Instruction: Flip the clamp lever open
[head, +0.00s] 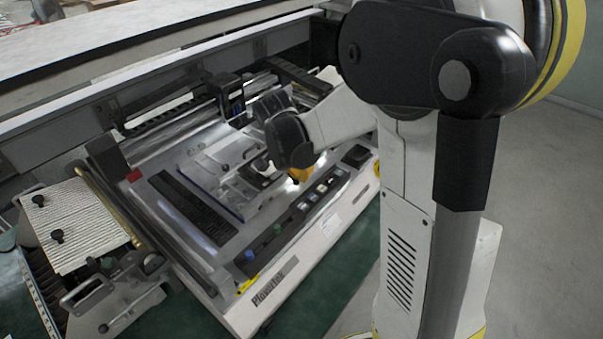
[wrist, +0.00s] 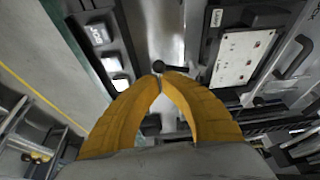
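The machine (head: 205,205) has a clear plate on its bed, and my gripper (head: 300,174) is over its front right part, by the control strip. In the wrist view, the two yellow fingers of my gripper (wrist: 160,80) curve together and their tips meet or nearly meet. A small black ball knob (wrist: 157,66) shows just beyond the tips; it may be the end of the clamp lever. I cannot tell whether the tips touch it. The lever's arm is not clear in either view. In the head view my arm hides part of this area.
A strip of white rocker switches (wrist: 112,62) lies left of the fingers. A white panel with red marks (wrist: 240,58) and a bar handle (wrist: 293,62) lie to the right. Grey floor (head: 550,230) is open at right.

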